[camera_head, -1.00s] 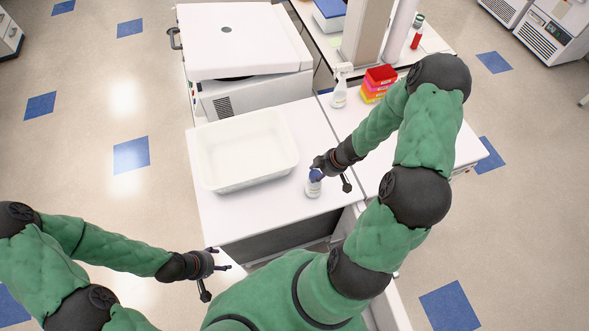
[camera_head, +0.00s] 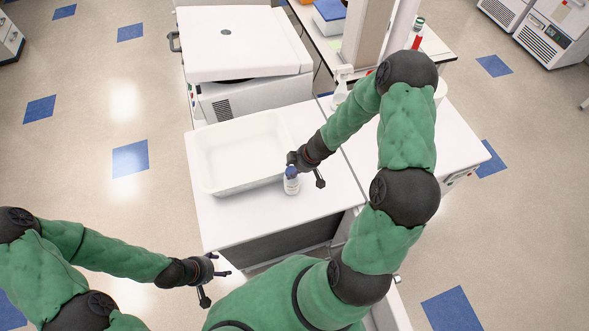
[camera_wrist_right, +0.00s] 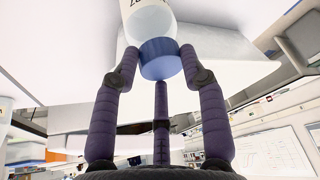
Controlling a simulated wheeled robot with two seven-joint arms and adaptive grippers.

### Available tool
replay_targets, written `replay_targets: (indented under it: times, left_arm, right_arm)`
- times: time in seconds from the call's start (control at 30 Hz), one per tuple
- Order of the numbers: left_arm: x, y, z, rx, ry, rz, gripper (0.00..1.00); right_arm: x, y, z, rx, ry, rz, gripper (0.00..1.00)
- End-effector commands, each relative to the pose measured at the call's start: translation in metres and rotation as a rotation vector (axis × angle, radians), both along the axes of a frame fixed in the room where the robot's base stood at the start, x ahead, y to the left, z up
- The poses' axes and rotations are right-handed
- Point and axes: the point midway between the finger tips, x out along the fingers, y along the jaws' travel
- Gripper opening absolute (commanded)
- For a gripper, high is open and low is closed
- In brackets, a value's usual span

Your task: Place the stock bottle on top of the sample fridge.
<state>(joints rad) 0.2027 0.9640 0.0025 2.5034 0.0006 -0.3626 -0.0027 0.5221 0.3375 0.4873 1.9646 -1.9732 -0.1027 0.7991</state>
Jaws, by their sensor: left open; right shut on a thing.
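The stock bottle (camera_head: 291,186), a small white bottle with a blue cap, is upright at the right edge of the white tray. My right gripper (camera_head: 301,170) is shut on its cap end. The wrist view shows the fingers (camera_wrist_right: 160,68) around the blue cap, with the bottle's pale labelled body (camera_wrist_right: 150,22) beyond. I cannot tell whether the bottle's base touches the counter. My left gripper (camera_head: 214,286) is open and empty at the lower left, beyond the counter's front edge. I cannot tell for sure which unit is the sample fridge.
The white tray (camera_head: 207,170) stands empty on the white counter (camera_head: 235,218). A large white lidded unit (camera_head: 240,45) stands behind it. A second white worktop (camera_head: 455,145) adjoins on the right, partly hidden by my right arm. Counter in front of the tray is clear.

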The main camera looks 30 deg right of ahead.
Motion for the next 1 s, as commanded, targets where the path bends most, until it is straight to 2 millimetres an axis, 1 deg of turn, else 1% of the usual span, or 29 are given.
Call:
replay_targets:
  times: [0.2,0.23,0.3,0.6,0.7,0.77,0.87,1.0]
  left_arm:
    - [0.000,0.000,-0.002,0.000,0.000,0.000,0.65]
    - [0.000,0.000,-0.002,0.000,0.000,0.000,0.65]
    - [0.000,0.000,-0.001,0.000,0.000,0.000,0.65]
    - [0.000,0.000,-0.001,0.000,0.000,0.000,0.65]
    - [0.000,0.000,0.001,0.000,-0.001,0.000,0.65]
    - [0.000,0.000,0.004,0.000,-0.001,0.000,0.65]
    - [0.000,0.000,0.013,0.000,0.000,0.000,0.65]
    - [0.000,0.000,0.030,0.000,-0.001,0.000,0.65]
  right_arm:
    - [0.000,0.000,-0.003,0.001,-0.001,-0.001,0.00]
    - [0.000,0.000,-0.003,0.000,0.000,-0.001,0.48]
    - [0.000,0.000,-0.002,0.000,0.000,-0.001,0.67]
    - [0.000,0.000,-0.002,0.000,0.000,0.000,0.67]
    - [0.000,0.000,0.001,0.000,0.000,0.000,0.67]
    - [-0.001,-0.002,0.006,-0.001,-0.001,0.000,0.67]
    - [-0.005,-0.005,0.018,0.000,0.000,-0.002,0.67]
    - [-0.012,-0.011,0.041,-0.001,-0.001,-0.003,0.67]
